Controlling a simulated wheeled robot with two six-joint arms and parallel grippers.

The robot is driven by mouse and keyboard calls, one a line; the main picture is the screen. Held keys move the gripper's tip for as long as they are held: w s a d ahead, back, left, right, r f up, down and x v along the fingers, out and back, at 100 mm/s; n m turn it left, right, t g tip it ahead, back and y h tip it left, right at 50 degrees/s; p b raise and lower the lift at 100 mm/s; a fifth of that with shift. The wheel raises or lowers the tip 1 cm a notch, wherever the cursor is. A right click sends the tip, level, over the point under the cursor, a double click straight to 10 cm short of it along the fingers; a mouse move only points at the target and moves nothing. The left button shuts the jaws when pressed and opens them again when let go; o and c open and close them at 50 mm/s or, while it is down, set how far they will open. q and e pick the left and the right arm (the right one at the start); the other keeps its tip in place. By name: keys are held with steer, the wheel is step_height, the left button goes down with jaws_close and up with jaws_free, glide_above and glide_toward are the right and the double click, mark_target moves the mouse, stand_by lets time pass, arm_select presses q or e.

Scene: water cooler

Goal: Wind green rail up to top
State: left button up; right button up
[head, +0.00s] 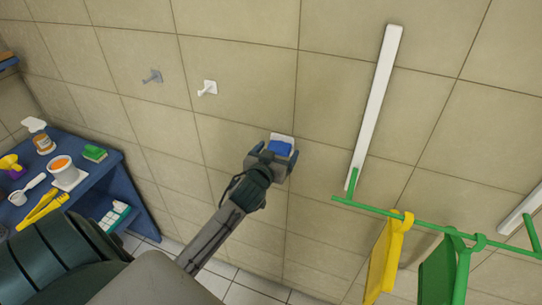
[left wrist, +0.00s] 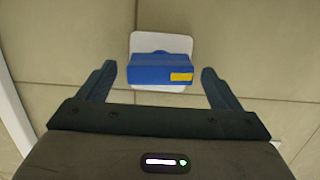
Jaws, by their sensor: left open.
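The green rail (head: 440,229) hangs at the right of the head view, low on a white vertical wall track (head: 377,100). A blue knob (head: 281,148) on a white wall plate (head: 284,137) is left of the track. My left gripper (head: 272,153) is open at the knob. In the left wrist view the blue knob (left wrist: 160,70), with a yellow mark on its right, lies between and ahead of the open fingers; no clear contact shows. My right gripper is not in view.
A blue shelf unit (head: 130,172) at the left holds a spray bottle, cups, yellow tongs and a sponge. Two small hooks, one white (head: 208,88), are on the tiled wall. A second white track (head: 520,211) is at the right edge. The wall around the knob is clear.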

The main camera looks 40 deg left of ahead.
arm_select(q)
steer(key=shift+w+a+f, duration=0.1)
steer(key=shift+w, duration=0.35)
